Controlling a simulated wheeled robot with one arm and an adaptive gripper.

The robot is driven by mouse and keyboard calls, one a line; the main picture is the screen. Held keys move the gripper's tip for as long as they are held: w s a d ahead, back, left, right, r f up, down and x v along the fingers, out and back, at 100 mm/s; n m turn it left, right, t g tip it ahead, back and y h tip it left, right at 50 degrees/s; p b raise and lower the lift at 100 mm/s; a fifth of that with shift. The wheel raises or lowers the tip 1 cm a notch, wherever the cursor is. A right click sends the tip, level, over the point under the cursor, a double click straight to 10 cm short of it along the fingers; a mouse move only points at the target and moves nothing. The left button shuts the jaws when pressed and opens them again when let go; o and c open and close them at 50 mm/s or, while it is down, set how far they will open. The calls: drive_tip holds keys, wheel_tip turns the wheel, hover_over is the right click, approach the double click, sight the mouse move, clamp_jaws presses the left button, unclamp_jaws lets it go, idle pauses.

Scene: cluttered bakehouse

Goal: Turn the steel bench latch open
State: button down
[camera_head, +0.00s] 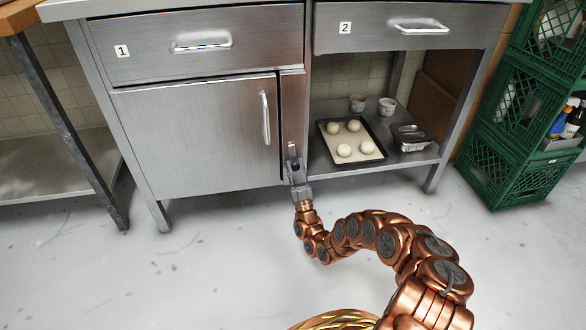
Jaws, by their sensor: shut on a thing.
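The steel bench (190,139) stands ahead, with a closed cupboard door that has a vertical handle (265,118). A narrow steel strip (293,105) runs just right of the door. The latch (292,147) shows as a small light piece low on this strip, mostly hidden by my gripper. My gripper (294,162) points up at the strip and is shut on the latch. The latch's exact angle is hard to make out. My copper arm reaches in from the lower right.
Drawers marked 1 (150,55) and 2 (400,28) are closed above. An open shelf at right holds a tray (376,157) with several dough balls, two small tubs and a metal pan (412,137). Green crates (510,150) stand at far right. The floor (130,270) at left is clear.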

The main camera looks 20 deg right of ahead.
drive_tip(key=shift+f, duration=0.1)
drive_tip(key=c, duration=0.8)
unclamp_jaws()
